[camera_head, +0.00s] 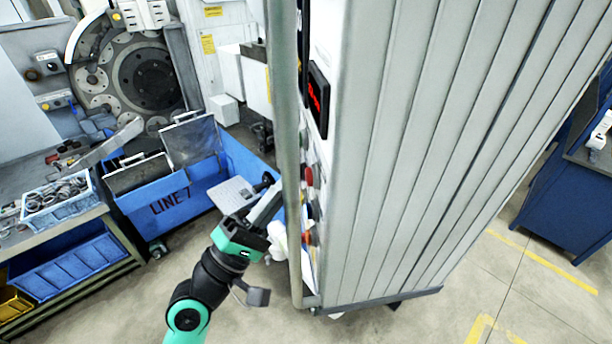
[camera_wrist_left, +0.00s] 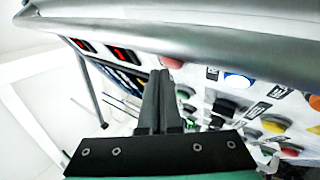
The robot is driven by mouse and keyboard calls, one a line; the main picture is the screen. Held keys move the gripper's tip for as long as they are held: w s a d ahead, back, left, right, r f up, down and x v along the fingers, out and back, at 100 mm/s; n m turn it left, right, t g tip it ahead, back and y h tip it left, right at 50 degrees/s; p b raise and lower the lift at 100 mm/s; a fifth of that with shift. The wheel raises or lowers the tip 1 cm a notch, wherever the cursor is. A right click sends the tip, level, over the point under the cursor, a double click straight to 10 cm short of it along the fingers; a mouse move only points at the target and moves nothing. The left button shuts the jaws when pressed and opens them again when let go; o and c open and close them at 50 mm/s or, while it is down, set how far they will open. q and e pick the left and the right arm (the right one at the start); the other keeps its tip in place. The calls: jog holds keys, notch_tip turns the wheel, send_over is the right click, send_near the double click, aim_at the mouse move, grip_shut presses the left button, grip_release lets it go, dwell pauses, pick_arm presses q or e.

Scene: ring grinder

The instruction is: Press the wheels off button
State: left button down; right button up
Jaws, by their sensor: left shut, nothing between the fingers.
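The control panel is on the left side of the grey cabinet (camera_head: 400,150), seen nearly edge-on in the head view, with a red button (camera_head: 309,175) and an orange-red button (camera_head: 309,238). My left gripper (camera_head: 276,198) is shut and empty, close in front of the panel. In the left wrist view its fingertips (camera_wrist_left: 160,75) are beside a red button (camera_wrist_left: 172,62); I cannot tell whether they touch. A white-and-blue button (camera_wrist_left: 240,80), a yellow button (camera_wrist_left: 273,126) and a black knob (camera_wrist_left: 225,107) lie to the right. Labels are unreadable, so I cannot tell which is wheels off.
A grey rail (camera_head: 286,150) runs along the cabinet's edge near my gripper. A red display (camera_head: 318,100) sits higher on the panel. A blue LINE 7 cart (camera_head: 175,197) stands to the left. A basket of rings (camera_head: 60,200) is on a bench. Open floor lies below.

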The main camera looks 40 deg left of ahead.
pick_arm(q)
jog(key=shift+s+a, duration=0.15)
jog(key=shift+s, duration=0.05)
jog(key=s+a+b, duration=0.1)
jog(key=s+a, duration=0.2)
jog(key=shift+s+a, duration=0.25)
jog(key=shift+s, duration=0.05)
dwell(0.4)
dwell(0.6)
